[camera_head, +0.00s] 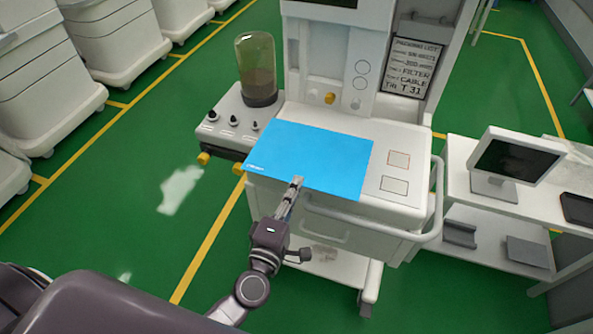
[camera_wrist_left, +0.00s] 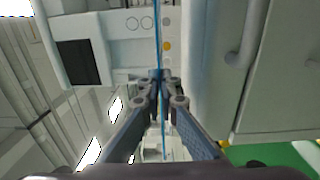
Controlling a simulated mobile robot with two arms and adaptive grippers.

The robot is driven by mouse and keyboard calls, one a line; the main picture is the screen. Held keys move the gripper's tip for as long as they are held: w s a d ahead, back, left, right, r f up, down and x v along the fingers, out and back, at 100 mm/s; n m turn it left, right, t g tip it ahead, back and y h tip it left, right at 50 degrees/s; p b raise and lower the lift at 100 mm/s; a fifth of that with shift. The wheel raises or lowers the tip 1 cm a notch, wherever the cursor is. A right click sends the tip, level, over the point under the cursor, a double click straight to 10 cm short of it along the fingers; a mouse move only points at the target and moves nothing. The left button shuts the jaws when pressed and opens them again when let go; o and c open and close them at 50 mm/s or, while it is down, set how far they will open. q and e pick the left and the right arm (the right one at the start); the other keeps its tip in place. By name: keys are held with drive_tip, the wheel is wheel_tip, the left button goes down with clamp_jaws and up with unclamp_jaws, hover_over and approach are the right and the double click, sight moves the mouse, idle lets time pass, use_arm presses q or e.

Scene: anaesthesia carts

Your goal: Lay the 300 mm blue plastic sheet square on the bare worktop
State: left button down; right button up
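The blue plastic sheet (camera_head: 310,155) is flat and roughly level over the left part of the pale worktop (camera_head: 405,175) of the anaesthesia cart, with its near edge at the cart's front. My left gripper (camera_head: 296,183) is shut on the middle of that near edge. In the left wrist view the sheet (camera_wrist_left: 156,30) shows edge-on as a thin blue line between the closed fingertips (camera_wrist_left: 161,76). There it seems to lie a little above the worktop, with a narrow gap. The sheet hides the worktop beneath it. My right gripper is not in view.
Two outlined squares (camera_head: 397,160) mark the worktop right of the sheet. A side unit with knobs and a clear canister (camera_head: 256,70) stands at the left. A push handle (camera_head: 437,205) curves round the right front. A side table (camera_head: 500,180) carries a monitor (camera_head: 515,160).

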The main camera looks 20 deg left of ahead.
use_arm(q)
drive_tip(key=shift+w+d+r, duration=0.1)
drive_tip(key=shift+w+r, duration=0.1)
drive_tip(key=shift+w, duration=0.15)
drive_tip(key=shift+w+f, duration=0.1)
drive_tip(key=shift+a+f, duration=0.1)
drive_tip(key=shift+a, duration=0.1)
drive_tip(key=shift+f, duration=0.35)
drive_tip(key=shift+f+b, duration=2.8)
drive_tip(key=shift+f, duration=0.15)
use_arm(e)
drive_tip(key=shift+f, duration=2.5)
